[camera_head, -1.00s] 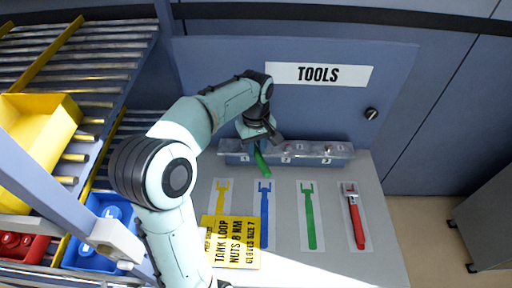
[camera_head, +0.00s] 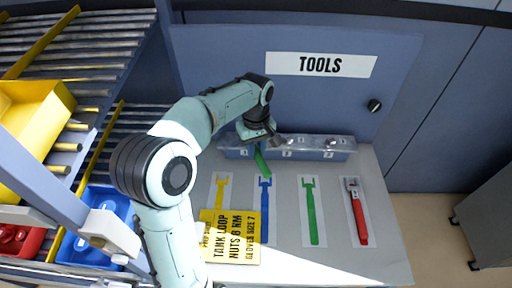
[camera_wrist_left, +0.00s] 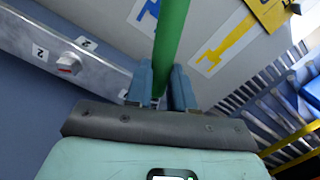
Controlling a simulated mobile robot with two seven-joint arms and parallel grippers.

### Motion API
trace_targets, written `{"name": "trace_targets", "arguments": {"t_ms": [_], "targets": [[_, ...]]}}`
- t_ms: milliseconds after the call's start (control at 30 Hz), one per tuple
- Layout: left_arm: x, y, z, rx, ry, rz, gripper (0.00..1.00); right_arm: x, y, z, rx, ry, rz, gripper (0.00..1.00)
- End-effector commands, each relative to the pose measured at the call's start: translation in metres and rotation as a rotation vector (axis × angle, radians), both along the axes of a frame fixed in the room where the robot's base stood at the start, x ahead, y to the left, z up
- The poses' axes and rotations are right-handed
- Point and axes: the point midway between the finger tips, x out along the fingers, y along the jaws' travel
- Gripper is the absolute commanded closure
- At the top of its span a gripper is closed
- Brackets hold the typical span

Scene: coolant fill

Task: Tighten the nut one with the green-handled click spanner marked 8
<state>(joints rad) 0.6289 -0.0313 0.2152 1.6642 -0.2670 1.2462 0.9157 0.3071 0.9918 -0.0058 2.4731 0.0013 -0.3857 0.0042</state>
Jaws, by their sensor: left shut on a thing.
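My left gripper (camera_head: 258,141) is shut on the green-handled click spanner (camera_head: 261,163). It holds it at the left end of the grey rail at the back of the bench. In the left wrist view the green handle (camera_wrist_left: 171,38) stands between the two blue fingers (camera_wrist_left: 160,88). The spanner's head and its 8 mark are hidden. The label 1 (camera_head: 244,152) shows on the rail just left of the handle. Nut one is hidden by the gripper, so I cannot tell whether the spanner is on it. My right gripper is not in view.
The rail (camera_head: 310,151) also carries places 2 and 3; nut two (camera_wrist_left: 69,67) shows in the wrist view. Flat yellow, blue and green outlines (camera_head: 311,215) and a red spanner (camera_head: 357,212) lie on the bench. A yellow card (camera_head: 232,238) lies at front left. Shelving with bins stands left.

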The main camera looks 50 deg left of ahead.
Motion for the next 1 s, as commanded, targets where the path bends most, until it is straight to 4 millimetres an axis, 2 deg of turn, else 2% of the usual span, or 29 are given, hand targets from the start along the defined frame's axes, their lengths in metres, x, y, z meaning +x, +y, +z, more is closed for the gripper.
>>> {"name": "trace_targets", "arguments": {"t_ms": [1000], "targets": [[0.0,-0.0003,-0.0059,0.001,0.0,0.0,1.0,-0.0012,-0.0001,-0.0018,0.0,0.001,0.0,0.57]]}}
